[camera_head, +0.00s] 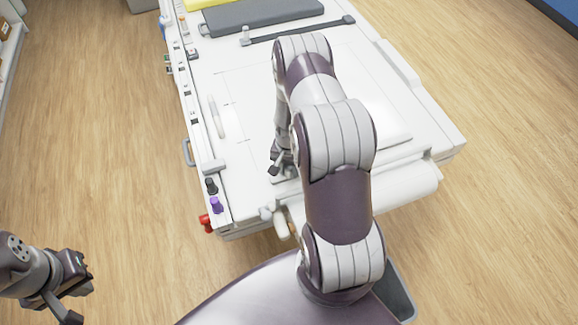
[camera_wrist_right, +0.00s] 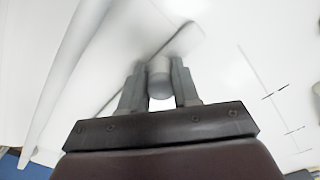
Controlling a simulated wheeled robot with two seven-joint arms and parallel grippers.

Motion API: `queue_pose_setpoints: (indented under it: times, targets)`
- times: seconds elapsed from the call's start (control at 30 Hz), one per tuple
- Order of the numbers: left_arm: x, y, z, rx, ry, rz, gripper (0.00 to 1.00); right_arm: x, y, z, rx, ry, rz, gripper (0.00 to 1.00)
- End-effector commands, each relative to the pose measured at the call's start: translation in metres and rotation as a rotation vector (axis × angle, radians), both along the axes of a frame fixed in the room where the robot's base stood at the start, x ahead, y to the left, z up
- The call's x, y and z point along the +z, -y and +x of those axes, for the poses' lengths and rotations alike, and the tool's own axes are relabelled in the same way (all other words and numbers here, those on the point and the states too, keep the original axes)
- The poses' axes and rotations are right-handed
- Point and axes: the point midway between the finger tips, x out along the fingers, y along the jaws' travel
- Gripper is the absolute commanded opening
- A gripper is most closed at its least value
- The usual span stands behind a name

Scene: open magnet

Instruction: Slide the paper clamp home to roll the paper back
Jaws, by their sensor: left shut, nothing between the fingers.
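In the right wrist view a grey rounded knob (camera_wrist_right: 159,78) stands between the fingers of my right gripper (camera_wrist_right: 159,88). A thin dark bar edge (camera_wrist_right: 180,40) runs behind it across white paper; I take this to be the paper clamp. The fingers flank the knob closely, but I cannot tell whether they press on it. In the head view my right gripper (camera_head: 280,168) is low over the near left part of the white table (camera_head: 245,185), and my arm hides part of that area. My left gripper (camera_head: 78,290) is shut and empty over the floor at lower left.
A white paper roll (camera_head: 405,192) lies along the table's near edge. A dark bar (camera_head: 300,30) with a grey knob and a dark grey pad (camera_head: 262,12) lie at the far end. Black, purple (camera_head: 216,205) and red (camera_head: 206,221) knobs sit at the near left corner.

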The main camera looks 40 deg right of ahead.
Motion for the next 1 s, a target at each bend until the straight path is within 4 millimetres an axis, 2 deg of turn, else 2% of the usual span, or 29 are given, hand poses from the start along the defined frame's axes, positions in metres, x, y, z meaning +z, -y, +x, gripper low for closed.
queue_pose_setpoints:
  times: [0.07, 0.33, 0.47, 0.57, 0.8, 1.0]
  targets:
    - [0.000, 0.000, 0.000, 0.000, 0.000, 0.000, 0.00, 0.000, 0.000, -0.001, 0.000, -0.001, 0.000, 0.52]
    - [0.000, 0.000, 0.000, 0.000, 0.000, 0.000, 0.00, 0.000, 0.000, 0.000, 0.000, 0.001, 0.000, 0.52]
    - [-0.001, 0.000, 0.000, 0.000, 0.000, 0.000, 0.00, 0.011, 0.001, 0.001, 0.000, 0.003, -0.001, 0.52]
    - [-0.002, 0.000, 0.000, 0.000, 0.000, 0.000, 0.00, 0.030, 0.001, 0.001, 0.000, 0.006, -0.003, 0.52]
    - [-0.005, 0.000, 0.000, 0.000, 0.000, 0.000, 0.00, 0.091, 0.000, 0.001, 0.000, 0.006, -0.003, 0.52]
    - [-0.006, 0.000, 0.000, 0.000, 0.000, 0.000, 0.00, 0.122, -0.001, -0.001, 0.000, 0.003, -0.002, 0.52]
